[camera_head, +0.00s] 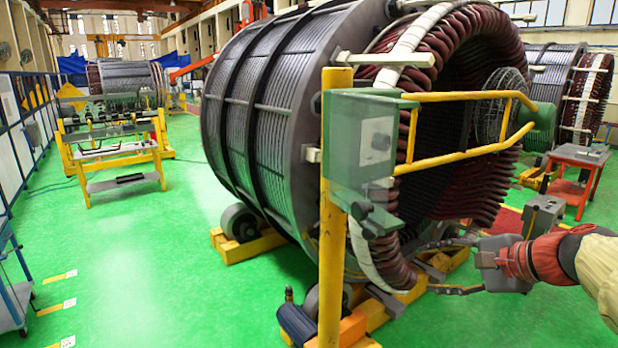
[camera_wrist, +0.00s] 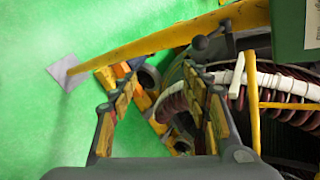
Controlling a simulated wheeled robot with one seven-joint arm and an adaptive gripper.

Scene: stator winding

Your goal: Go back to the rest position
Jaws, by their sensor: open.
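My gripper (camera_head: 418,268) is at the lower right in the head view, at the end of my red and cream arm. It is in front of the lower part of the large stator (camera_head: 265,115). Its two fingers point left and stand apart, with nothing between them. In the wrist view my gripper (camera_wrist: 162,66) also shows open and empty. Beyond its fingers are the yellow post (camera_wrist: 165,40), yellow base parts and the stator's dark red windings (camera_wrist: 290,100). I cannot tell whether a finger touches the stator.
A yellow post (camera_head: 333,200) with a green box (camera_head: 360,150) and yellow rails (camera_head: 470,153) stands close left of my gripper. A grey box (camera_head: 543,214) and red table (camera_head: 578,162) are at right. Green floor (camera_head: 140,270) at left is mostly clear.

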